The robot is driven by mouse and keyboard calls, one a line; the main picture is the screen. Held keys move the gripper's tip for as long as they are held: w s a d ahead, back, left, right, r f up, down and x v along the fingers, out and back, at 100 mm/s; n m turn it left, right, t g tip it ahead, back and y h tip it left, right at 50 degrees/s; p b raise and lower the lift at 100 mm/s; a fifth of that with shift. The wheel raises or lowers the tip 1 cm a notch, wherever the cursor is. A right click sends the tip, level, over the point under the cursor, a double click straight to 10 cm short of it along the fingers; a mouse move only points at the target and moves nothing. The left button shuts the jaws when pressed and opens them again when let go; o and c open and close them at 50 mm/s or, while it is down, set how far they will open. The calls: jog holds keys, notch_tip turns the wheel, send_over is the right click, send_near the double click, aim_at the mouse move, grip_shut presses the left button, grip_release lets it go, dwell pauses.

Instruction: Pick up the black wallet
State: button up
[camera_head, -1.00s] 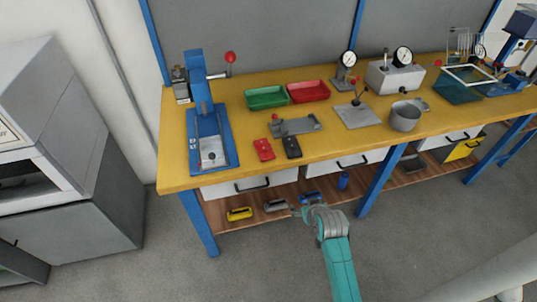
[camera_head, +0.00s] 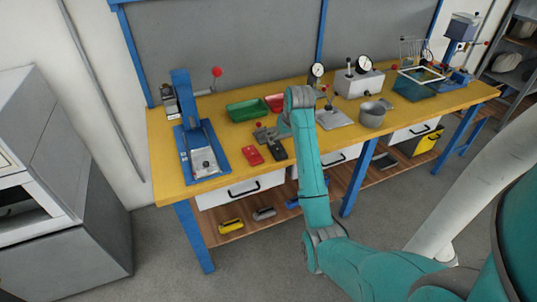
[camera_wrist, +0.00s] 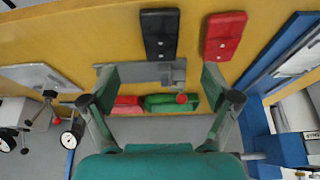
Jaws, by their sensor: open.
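The black wallet (camera_head: 277,150) lies flat on the yellow workbench, near its front edge, just right of a similar red item (camera_head: 251,155). In the wrist view the black wallet (camera_wrist: 160,35) is at the top centre, with the red item (camera_wrist: 224,36) to its right. My gripper (camera_wrist: 158,76) is open and empty, its two fingers spread wide. The wallet is ahead of the fingertips in that view, not between them. In the head view my arm reaches over the bench, and its upper end partly hides the gripper.
A grey metal fixture (camera_wrist: 142,73) lies close to the wallet, with green (camera_wrist: 172,102) and red trays (camera_wrist: 127,104) beyond it. A blue lever press (camera_head: 200,140) stands at the left. A grey pot (camera_head: 373,115) and gauge stands are at the right.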

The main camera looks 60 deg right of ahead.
jog(key=r, duration=0.1)
send_over(278, 149)
jog(key=s+a, duration=0.1)
jog(key=s, duration=0.1)
notch_tip(278, 149, down, 5)
jog(key=shift+s+r, duration=0.15)
jog(key=shift+w+x, duration=0.15)
jog(key=shift+x, duration=1.2)
jog(key=shift+w+x, duration=0.2)
jog(key=shift+x, duration=1.15)
jog(key=shift+a+r, duration=0.1)
jog(key=shift+a, duration=0.05)
jog(key=shift+f, duration=0.25)
jog(key=c, duration=1.2)
